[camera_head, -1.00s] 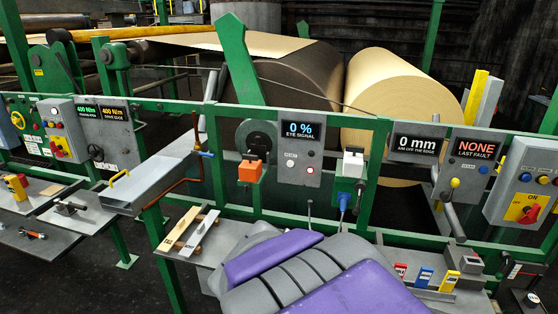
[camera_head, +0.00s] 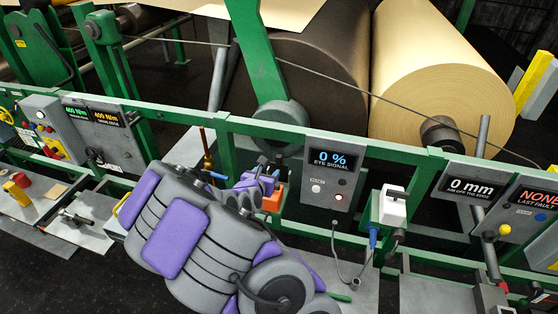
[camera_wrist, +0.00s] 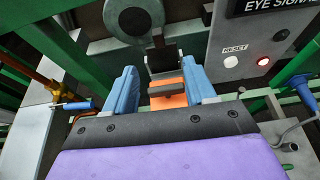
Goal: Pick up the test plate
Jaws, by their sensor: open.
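An orange block (camera_wrist: 168,100) sits between the fingers of my gripper (camera_wrist: 160,72) in the wrist view. A dark upright plate-like piece (camera_wrist: 161,59) rises behind it, and a grey bar (camera_wrist: 175,91) crosses its front. I cannot tell for sure which of these parts is the test plate. The two blue fingers are apart, one on each side, and are not seen pressing on anything. In the head view my gripper (camera_head: 257,183) is at the orange block (camera_head: 273,200), and my arm hides most of this spot.
The eye signal panel (camera_head: 331,178) reads 0 % and stands right of my gripper; its reset button and red lamp (camera_wrist: 264,62) are close. A green rail (camera_head: 350,148) runs behind. A white box (camera_head: 393,206) with a blue plug is farther right. A blue-handled valve (camera_wrist: 75,106) is at left.

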